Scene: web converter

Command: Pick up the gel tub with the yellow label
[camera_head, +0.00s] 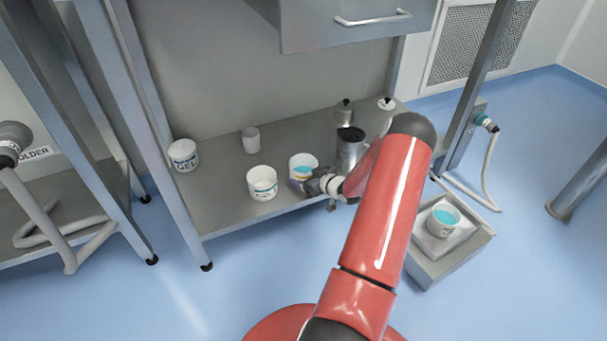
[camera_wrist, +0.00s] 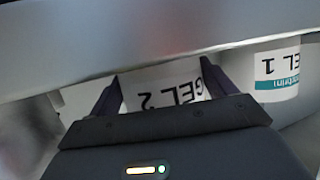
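A white tub with blue gel (camera_head: 303,163) stands on the lower shelf. My gripper (camera_head: 306,184) is at its front right side and hides part of it; a small yellowish patch shows low on it. In the wrist view a white tub marked "GEL 2" (camera_wrist: 165,92) appears upside down between the spread fingertips of my gripper (camera_wrist: 160,76). Whether the fingers touch it I cannot tell. A "GEL 1" tub with a teal label (camera_wrist: 278,80) is at the right there. No yellow label shows clearly in the wrist view.
Other white tubs stand left of the gripper: one close by (camera_head: 262,184) and one marked GEL (camera_head: 183,156). A metal jug (camera_head: 349,152) is just right. A drawer unit (camera_head: 350,24) hangs above the shelf (camera_head: 220,206). Another gel tub (camera_head: 443,220) sits in a low box at the right.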

